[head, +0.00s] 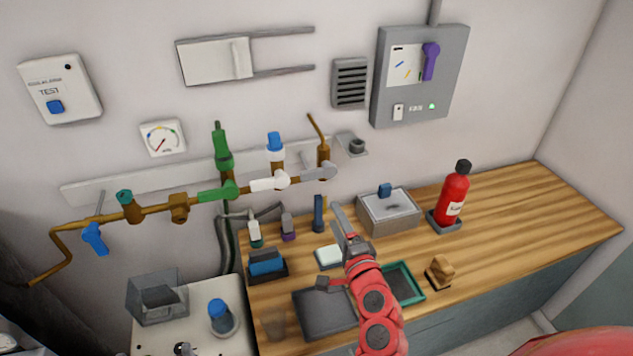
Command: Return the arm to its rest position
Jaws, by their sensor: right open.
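My right arm, red with dark joints, reaches up from the bottom over the wooden bench (515,210). Its grey right gripper (335,250) is open, with its fingers spread apart and nothing seen between them. It hangs over the area of a white block (328,257) and a dark grey mat (318,318); I cannot tell its exact height. The arm hides part of the mat and of a green-rimmed tray (418,288). My left gripper is not in view.
A grey box (390,214) and a red bottle (453,197) stand behind the arm. A brown block (440,270) sits to its right. Pipes with valves (230,190) run along the wall. A clear bin (155,297) stands lower left. The bench's right end is clear.

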